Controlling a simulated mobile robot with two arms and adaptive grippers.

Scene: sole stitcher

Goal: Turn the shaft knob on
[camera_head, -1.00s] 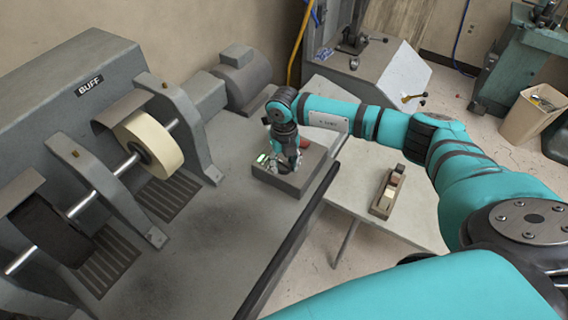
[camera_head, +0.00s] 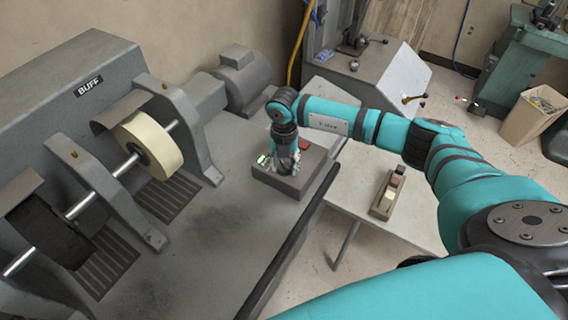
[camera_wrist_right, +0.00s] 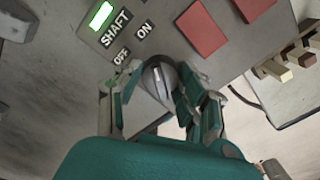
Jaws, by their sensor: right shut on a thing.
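The shaft knob (camera_wrist_right: 158,78) is a round grey knob with a raised grip bar, on a grey control box (camera_head: 290,186) on the machine's bench. In the right wrist view it sits below the SHAFT label (camera_wrist_right: 116,30), close to the OFF and ON labels. A lit green indicator (camera_wrist_right: 101,15) shows beside the label, and it also shows in the head view (camera_head: 262,160). My right gripper (camera_wrist_right: 160,92) has its fingers on both sides of the knob and is shut on it. In the head view the gripper (camera_head: 284,166) hides the knob. My left gripper is not in view.
Two red buttons (camera_wrist_right: 202,28) lie beside the knob on the box. The buffing wheel (camera_head: 148,145) and its shaft stand at the left. A small side table (camera_head: 345,190) holds a wooden block tool (camera_head: 385,200). The bench front is clear.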

